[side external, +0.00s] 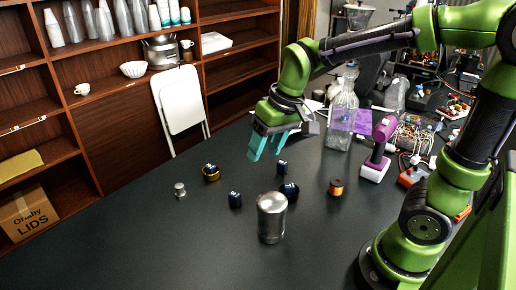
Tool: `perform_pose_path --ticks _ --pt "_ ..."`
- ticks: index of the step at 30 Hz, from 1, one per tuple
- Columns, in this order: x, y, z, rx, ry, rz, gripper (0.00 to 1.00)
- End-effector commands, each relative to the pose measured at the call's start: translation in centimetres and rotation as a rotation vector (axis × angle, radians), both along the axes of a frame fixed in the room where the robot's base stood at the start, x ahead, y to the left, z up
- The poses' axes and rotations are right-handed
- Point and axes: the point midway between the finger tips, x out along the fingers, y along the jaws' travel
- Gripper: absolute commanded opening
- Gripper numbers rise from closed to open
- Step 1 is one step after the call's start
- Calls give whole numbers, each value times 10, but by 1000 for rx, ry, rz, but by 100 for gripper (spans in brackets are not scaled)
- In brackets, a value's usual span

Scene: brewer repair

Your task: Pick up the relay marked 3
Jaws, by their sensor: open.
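Small dark blue block-like parts that look like relays lie on the dark table in the side external view. One relay-like block (235,199) is left of the metal canister, and another relay-like block (282,168) is farther back. A rounder dark part (289,191) sits just in front of the second block. Their markings are too small to read, so I cannot tell which is marked 3. My gripper (264,155) has teal fingers pointing down. It is open and empty, above the table and behind the blocks.
A metal canister (271,217) stands in front of the blocks. A gold-dark ring (211,174), a small silver piece (180,190) and a copper spool (336,187) lie around. A glass bottle (342,115) and a purple drill (380,146) stand to the right. The table's front left is clear.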

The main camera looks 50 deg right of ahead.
Motion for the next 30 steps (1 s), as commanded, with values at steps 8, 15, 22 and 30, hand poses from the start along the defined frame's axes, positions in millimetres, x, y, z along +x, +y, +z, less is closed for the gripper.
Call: perform_pose_path --ticks 8,15,22,30 --pt "77 5 -42 -111 206 163 53" --pt "106 2 -36 -166 243 248 53" --pt "101 2 -71 -165 263 264 53" --pt "102 2 -129 -165 261 263 53"
